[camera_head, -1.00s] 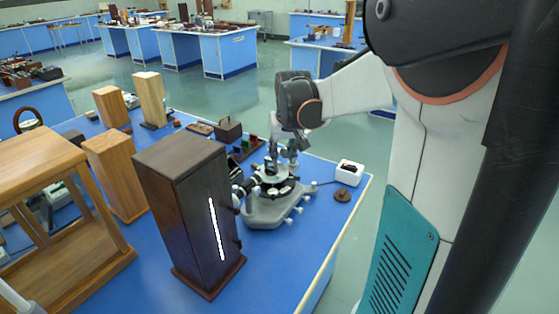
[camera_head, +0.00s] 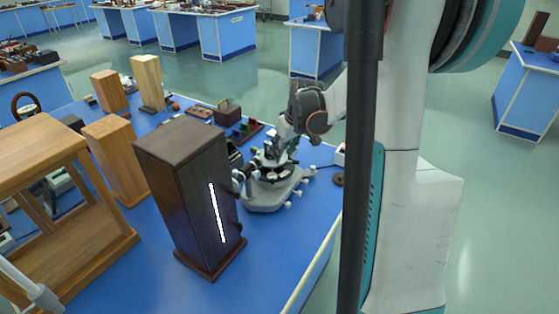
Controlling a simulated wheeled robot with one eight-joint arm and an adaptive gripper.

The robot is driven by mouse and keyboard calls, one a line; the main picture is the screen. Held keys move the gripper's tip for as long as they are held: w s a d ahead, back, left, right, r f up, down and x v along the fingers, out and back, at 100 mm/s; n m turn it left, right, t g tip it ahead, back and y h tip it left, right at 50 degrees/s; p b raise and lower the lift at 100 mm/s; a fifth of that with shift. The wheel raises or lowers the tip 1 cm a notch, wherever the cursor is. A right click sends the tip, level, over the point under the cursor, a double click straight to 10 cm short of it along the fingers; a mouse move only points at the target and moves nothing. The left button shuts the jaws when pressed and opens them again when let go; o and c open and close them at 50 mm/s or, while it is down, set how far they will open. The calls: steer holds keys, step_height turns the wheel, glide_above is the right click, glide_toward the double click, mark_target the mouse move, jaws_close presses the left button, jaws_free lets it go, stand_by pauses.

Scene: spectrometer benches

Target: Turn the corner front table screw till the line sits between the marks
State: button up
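The spectrometer (camera_head: 270,190) stands on the blue bench, a grey base with a dark round table on top and several small pale screws around its edge. My gripper (camera_head: 277,148) is at the top of the spectrometer, reaching down from the right, close to its table. Its fingers are small and overlap the instrument, so I cannot tell if they are open or touch a screw. The line and the marks named in the task cannot be made out. A dark wooden lamp housing (camera_head: 175,200) with a bright white slit stands left of the spectrometer and hides part of its left side.
A white box (camera_head: 340,155) and a brown disc (camera_head: 337,179) lie at the bench's right, partly behind my arm. A wooden stand (camera_head: 105,248) and wooden blocks (camera_head: 115,160) fill the left. A dark box (camera_head: 228,113) sits behind. The bench front right is clear.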

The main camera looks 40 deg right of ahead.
steer(key=shift+b+x, duration=0.55)
steer(key=shift+x, duration=1.7)
jaws_close()
